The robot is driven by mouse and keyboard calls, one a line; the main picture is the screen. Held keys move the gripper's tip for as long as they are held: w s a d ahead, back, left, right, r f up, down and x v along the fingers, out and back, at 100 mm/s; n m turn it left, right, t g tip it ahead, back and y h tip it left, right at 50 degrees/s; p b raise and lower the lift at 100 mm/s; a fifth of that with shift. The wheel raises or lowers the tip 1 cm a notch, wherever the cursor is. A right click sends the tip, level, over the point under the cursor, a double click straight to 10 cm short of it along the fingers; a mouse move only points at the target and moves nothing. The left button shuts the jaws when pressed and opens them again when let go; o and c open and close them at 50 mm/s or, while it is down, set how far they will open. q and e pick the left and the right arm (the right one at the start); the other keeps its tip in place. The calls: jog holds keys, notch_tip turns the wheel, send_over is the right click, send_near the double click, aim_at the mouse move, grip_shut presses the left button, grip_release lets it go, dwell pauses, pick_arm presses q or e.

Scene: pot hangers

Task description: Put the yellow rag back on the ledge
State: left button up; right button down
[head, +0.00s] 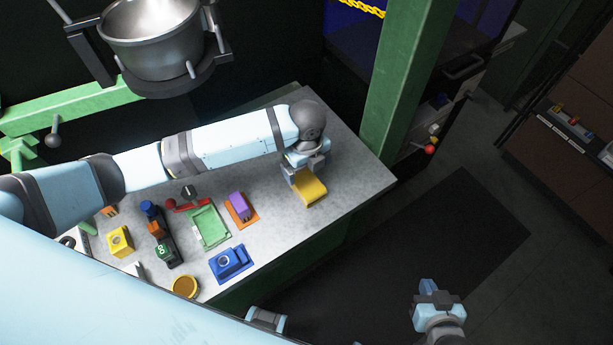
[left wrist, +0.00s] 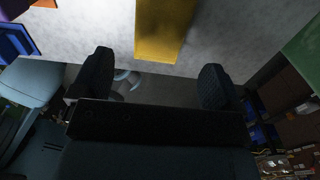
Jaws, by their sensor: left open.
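The yellow rag (head: 309,187) is a flat folded block on the grey ledge (head: 345,160), near its front edge toward the right end. My left gripper (head: 305,167) is just behind and above it in the head view, with its arm stretched along the ledge. In the left wrist view the rag (left wrist: 163,30) lies beyond the two spread fingertips (left wrist: 155,78), with an empty gap between them. The rag's contact with the fingers cannot be made out in the head view. My right gripper (head: 437,295) is low at the bottom right, away from the ledge, over the floor.
Left of the rag are a purple block on an orange base (head: 240,208), a green tray (head: 210,226), a blue block (head: 232,262) and a yellow block (head: 120,241). A metal pot (head: 155,45) hangs at upper left. A green post (head: 405,85) rises behind the ledge's right end.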

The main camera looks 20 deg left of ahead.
aim_at(307, 182)
pick_arm(q)
jog(key=shift+r, duration=2)
